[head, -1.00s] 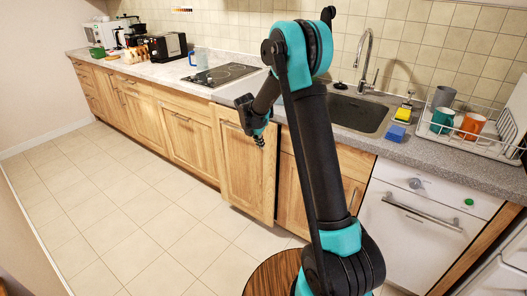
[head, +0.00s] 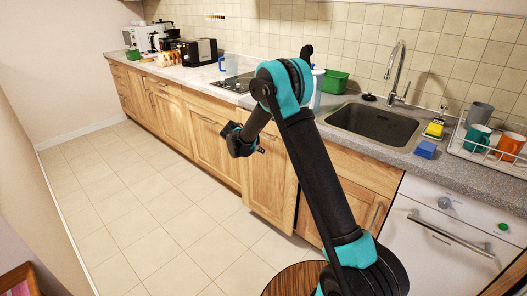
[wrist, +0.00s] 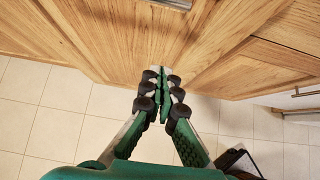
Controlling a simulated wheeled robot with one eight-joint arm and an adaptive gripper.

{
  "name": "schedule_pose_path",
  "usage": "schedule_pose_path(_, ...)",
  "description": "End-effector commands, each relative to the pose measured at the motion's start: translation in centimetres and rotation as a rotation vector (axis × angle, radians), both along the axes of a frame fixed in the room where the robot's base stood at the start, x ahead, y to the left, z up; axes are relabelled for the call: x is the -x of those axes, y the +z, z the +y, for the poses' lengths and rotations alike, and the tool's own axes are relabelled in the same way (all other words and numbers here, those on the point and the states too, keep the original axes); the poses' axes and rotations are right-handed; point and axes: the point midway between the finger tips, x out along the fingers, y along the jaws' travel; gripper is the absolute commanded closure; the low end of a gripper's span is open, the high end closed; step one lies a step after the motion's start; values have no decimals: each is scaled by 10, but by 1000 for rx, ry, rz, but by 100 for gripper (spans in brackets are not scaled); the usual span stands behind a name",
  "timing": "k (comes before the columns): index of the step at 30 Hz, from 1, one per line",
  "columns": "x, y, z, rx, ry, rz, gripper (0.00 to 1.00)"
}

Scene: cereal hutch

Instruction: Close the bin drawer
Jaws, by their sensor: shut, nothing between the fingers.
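The bin drawer has a tall light-wood front (head: 272,190) in the row of base cabinets, left of the sink cabinet. Its lower edge stands a little forward of the neighbouring fronts, so it looks partly open. My gripper (head: 262,150) is in front of its upper part. In the wrist view, my gripper (wrist: 164,85) is shut and empty, with its fingertips close to the wood front (wrist: 150,40). I cannot tell whether they touch it. My arm hides part of the drawer's right side and top, and the drawer's inside is not visible.
The sink (head: 375,122), a green box (head: 335,81) and a dish rack (head: 485,152) are on the counter. A white dishwasher (head: 440,235) stands at the right. A round wooden stool (head: 295,280) is near my base. The tiled floor (head: 150,215) at left is clear.

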Motion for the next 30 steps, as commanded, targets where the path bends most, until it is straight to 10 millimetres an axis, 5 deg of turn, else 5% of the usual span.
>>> schedule_pose_path(11, -40, -53, -36, -1, -1, 2, 100)
schedule_pose_path(19, -65, -51, -57, -1, -1, 0, 100)
schedule_pose_path(30, -69, -51, -60, -1, 1, 2, 100)
